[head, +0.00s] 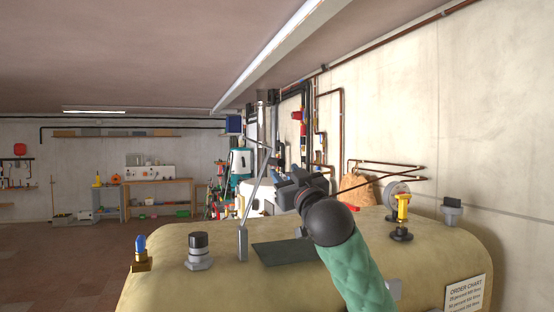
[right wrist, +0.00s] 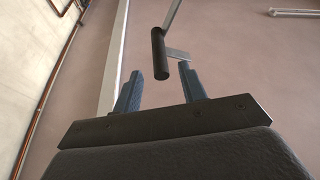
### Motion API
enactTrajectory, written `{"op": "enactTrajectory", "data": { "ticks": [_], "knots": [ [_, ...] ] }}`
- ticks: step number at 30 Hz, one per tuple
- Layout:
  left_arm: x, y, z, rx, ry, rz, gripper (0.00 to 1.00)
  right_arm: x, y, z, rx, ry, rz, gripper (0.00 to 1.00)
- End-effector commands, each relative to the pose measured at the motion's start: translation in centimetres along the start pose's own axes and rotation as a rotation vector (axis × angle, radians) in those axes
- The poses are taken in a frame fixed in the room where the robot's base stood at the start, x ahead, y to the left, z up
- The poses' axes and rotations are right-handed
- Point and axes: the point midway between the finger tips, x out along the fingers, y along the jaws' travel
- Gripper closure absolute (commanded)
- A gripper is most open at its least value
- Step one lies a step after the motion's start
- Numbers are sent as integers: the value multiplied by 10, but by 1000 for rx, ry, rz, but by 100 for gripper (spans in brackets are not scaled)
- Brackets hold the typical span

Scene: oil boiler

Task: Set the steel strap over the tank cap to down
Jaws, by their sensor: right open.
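The steel strap (head: 256,190) stands raised and tilted above the yellow tank (head: 170,235), rising from a metal bracket (head: 242,244). A black-topped grey cap (head: 198,250) sits on the tank left of the bracket. My right gripper (head: 284,183) is just right of the strap, above the tank, with its arm reaching in from the lower right. In the right wrist view its jaws (right wrist: 160,78) are open and empty. A dark cylindrical handle (right wrist: 159,54) on a steel bar (right wrist: 172,15) lies just beyond the fingertips. My left gripper does not show.
A blue-topped brass fitting (head: 140,250), a yellow-and-black valve (head: 402,218) and a grey fitting (head: 451,211) stand on the tank. Pipes (head: 340,115) run along the right wall. Open floor (head: 60,265) lies left of the tank.

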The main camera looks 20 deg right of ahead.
Motion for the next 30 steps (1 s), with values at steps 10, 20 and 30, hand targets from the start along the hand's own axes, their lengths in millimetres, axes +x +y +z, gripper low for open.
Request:
{"op": "enactTrajectory", "data": {
  "ticks": [10,20,30],
  "knots": [
    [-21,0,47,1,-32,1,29,47,1,-4,0,0,0,59],
    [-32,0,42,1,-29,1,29,68,1,-1,-1,1,1,59],
    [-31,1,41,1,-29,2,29,68,1,-1,-1,2,1,72]
  ]
}}
